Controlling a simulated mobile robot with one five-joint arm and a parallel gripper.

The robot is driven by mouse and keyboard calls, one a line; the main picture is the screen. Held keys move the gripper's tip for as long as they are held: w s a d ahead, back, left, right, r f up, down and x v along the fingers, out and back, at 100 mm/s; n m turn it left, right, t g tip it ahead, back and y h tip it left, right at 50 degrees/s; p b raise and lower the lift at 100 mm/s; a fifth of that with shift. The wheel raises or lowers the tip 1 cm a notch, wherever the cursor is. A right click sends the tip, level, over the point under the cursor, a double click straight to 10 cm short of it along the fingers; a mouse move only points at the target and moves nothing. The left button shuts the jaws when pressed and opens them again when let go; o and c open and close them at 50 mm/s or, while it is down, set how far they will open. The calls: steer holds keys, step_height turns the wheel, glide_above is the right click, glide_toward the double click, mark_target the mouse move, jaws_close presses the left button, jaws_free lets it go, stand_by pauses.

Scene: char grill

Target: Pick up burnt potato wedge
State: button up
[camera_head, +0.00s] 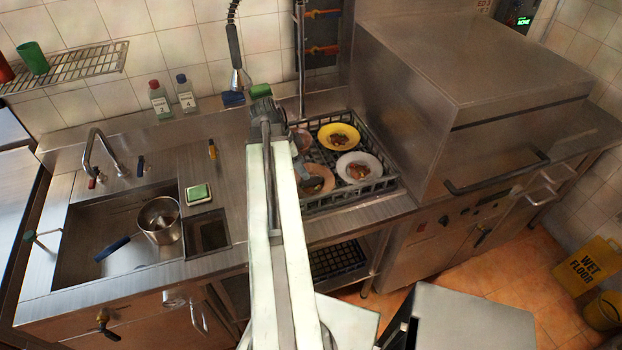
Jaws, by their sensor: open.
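Several plates with food scraps stand in a black dish rack. Small dark brown scraps (339,139) lie on the yellow plate (327,132), and more brown scraps (357,171) lie on the white plate (371,160). A brownish-pink plate (318,186) is at the rack's left, partly hidden by my arm. I cannot tell which scrap is the burnt potato wedge.
The black rack (390,186) sits on the steel counter, beside a large steel dishwasher hood (480,70) on the right. A sink (85,250) with a steel pot (160,225) is at the left. Two bottles (172,98) stand by the wall. A spray hose (234,50) hangs above.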

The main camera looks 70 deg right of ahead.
steer(key=b+x, duration=0.2)
steer(key=x, duration=0.1)
steer(key=shift+w+b, duration=0.25)
steer(key=shift+b, duration=0.05)
steer(key=b+x, duration=0.5)
steer(key=shift+w+d+f, duration=0.15)
steer(key=shift+w, duration=0.05)
jaws_close()
step_height(320, 180, up, 10)
steer(key=p, duration=1)
